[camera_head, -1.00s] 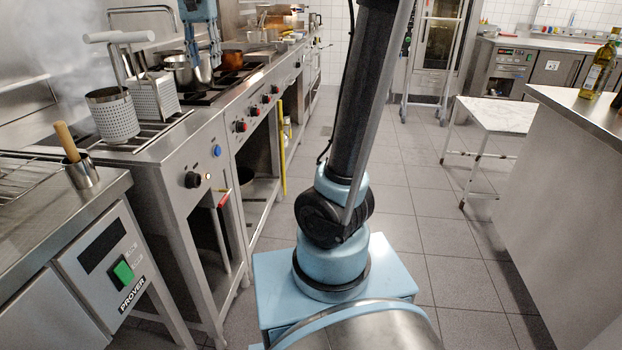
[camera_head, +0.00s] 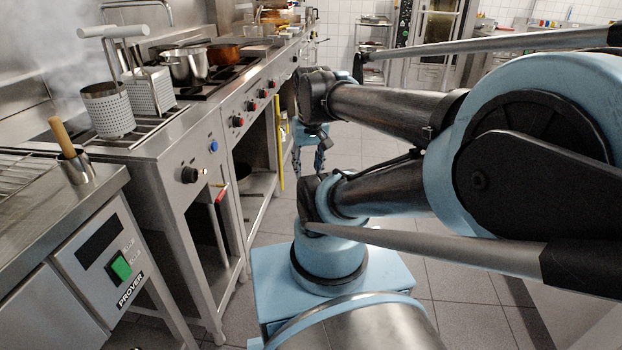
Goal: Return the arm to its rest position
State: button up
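My arm is folded, its links reaching across the right half of the head view and back. My light-blue gripper (camera_head: 309,168) hangs fingers down in front of the stove line, over the aisle floor. It is small in view and partly hidden behind my arm. Its two fingers look apart, with nothing visible between them.
The stove line (camera_head: 203,135) runs along the left, with a steel pot (camera_head: 187,68), a copper pan (camera_head: 223,54) and perforated baskets (camera_head: 109,110) on top. A steel cup (camera_head: 77,167) with a wooden handle stands at front left. Tiled floor (camera_head: 468,310) shows around my base.

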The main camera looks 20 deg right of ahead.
jog(key=f, duration=0.1)
jog(key=s+f, duration=0.2)
jog(key=shift+d+f, duration=0.15)
jog(key=shift+d, duration=0.15)
jog(key=shift+w+f, duration=0.2)
jog(key=shift+w, duration=0.25)
jog(key=shift+o, duration=0.5)
